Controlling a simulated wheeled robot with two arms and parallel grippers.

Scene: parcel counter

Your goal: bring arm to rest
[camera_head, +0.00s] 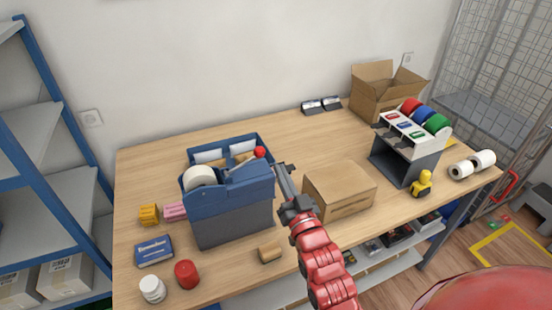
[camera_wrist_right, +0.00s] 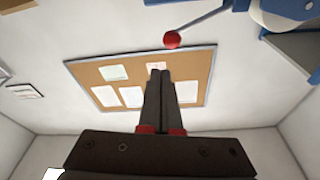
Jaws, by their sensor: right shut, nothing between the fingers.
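My right arm, red with a dark gripper, reaches up over the table's front edge in the head view. My right gripper (camera_head: 283,168) is between the blue-grey box-like machine (camera_head: 233,215) and the closed cardboard box (camera_head: 338,190). In the right wrist view its two dark fingers (camera_wrist_right: 158,75) are together with nothing between them. A red ball knob (camera_wrist_right: 171,40) on a grey lever shows just above the fingertips there; the same knob (camera_head: 259,152) sits at the machine's top right in the head view. My left gripper is not in view.
The wooden table (camera_head: 285,143) also holds an open carton (camera_head: 380,95), a tape rack (camera_head: 408,145), a yellow figure (camera_head: 422,184), white rolls (camera_head: 461,170), a red cylinder (camera_head: 187,273) and a small wooden block (camera_head: 270,252). Blue-framed shelves stand left.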

